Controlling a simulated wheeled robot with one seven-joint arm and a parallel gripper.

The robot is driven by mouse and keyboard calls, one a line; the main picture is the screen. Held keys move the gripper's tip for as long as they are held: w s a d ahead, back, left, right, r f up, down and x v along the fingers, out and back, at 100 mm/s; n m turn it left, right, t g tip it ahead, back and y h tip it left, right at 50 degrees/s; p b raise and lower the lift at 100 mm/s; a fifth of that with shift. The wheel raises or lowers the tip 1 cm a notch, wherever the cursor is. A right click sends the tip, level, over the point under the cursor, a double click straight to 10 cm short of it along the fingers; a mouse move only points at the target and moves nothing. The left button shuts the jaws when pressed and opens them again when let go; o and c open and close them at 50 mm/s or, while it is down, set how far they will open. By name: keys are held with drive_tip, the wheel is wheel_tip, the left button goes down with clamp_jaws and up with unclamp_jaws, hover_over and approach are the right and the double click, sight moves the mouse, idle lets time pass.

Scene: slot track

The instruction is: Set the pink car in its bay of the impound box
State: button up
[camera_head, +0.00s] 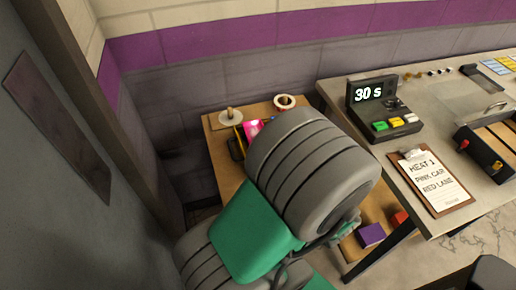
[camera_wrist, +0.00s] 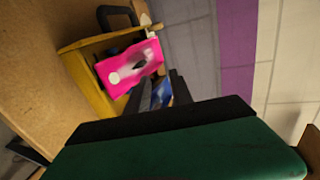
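The pink car (camera_wrist: 128,67) shows in the wrist view, tilted, with a white round spot near one end. It appears in or over the yellow impound box (camera_wrist: 88,84); I cannot tell whether it rests fully in a bay. In the head view a bit of the pink car (camera_head: 253,129) shows beside the yellow box (camera_head: 237,147), mostly behind my arm. My gripper (camera_wrist: 163,82) has its dark fingers apart, with a gap between them, close beside the car. A blue thing (camera_wrist: 162,96) shows in that gap. The fingertips are hidden in the head view.
The box stands on a wooden surface (camera_head: 217,122) with a tape roll (camera_head: 284,101) and a pale spool (camera_head: 231,114). A wall (camera_head: 190,95) rises behind. To the right, a table holds a timer (camera_head: 383,108) and a clipboard (camera_head: 432,181). A purple block (camera_head: 370,235) lies lower down.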

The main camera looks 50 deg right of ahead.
drive_tip(key=m, duration=0.1)
drive_tip(key=m+b, duration=0.1)
drive_tip(key=m, duration=0.1)
drive_tip(key=m+b, duration=0.1)
drive_tip(key=shift+s+a+f+m, duration=0.2)
drive_tip(key=shift+a+f+m, duration=0.1)
drive_tip(key=shift+m, duration=0.1)
drive_tip(key=m+b, duration=0.1)
drive_tip(key=m, duration=0.1)
drive_tip(key=m+b, duration=0.1)
drive_tip(key=m, duration=0.1)
drive_tip(key=shift+s+a+f+m, duration=0.1)
drive_tip(key=shift+a+f+m, duration=0.05)
drive_tip(key=shift+a+m, duration=0.25)
drive_tip(key=m, duration=0.1)
drive_tip(key=m+b, duration=0.1)
drive_tip(key=m, duration=0.2)
drive_tip(key=shift+s+a+f+m+b, duration=0.1)
drive_tip(key=shift+a+f+m+b, duration=0.2)
drive_tip(key=shift+a+b, duration=0.1)
drive_tip(key=m, duration=0.3)
drive_tip(key=shift+a+f+b, duration=0.1)
drive_tip(key=shift+a+b, duration=0.2)
drive_tip(key=shift+b, duration=0.1)
drive_tip(key=shift+b+x, duration=1)
drive_tip(key=shift+x, duration=0.8)
drive_tip(key=b+x, duration=0.1)
drive_tip(key=x, duration=0.3)
drive_tip(key=shift+d+f, duration=0.1)
drive_tip(key=shift+c, duration=0.4)
